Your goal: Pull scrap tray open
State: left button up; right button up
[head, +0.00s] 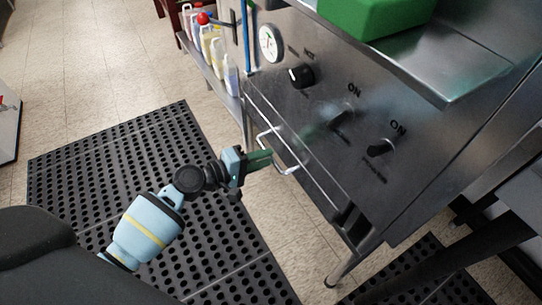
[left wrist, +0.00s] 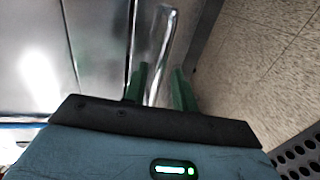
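The scrap tray (head: 314,184) is a narrow metal front low on the steel machine, under the control panel. Its bar handle (head: 292,169) sticks out from it; the handle also shows as a bright bar in the left wrist view (left wrist: 164,45). The tray looks shut, close against the machine. My left gripper (head: 268,158) is at the handle, its green fingers pointing at the tray. In the left wrist view my left gripper (left wrist: 161,70) has its fingers apart, with the bar between them and small gaps showing. Whether a finger touches the bar is unclear. My right gripper is not in view.
The panel has a gauge (head: 269,43) and several black knobs (head: 381,148). A green block (head: 372,14) is on the steel top. Bottles (head: 211,46) stand on a shelf at the back.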

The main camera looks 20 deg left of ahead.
pick_arm(q)
jog(key=shift+x, duration=1.4)
grip_shut()
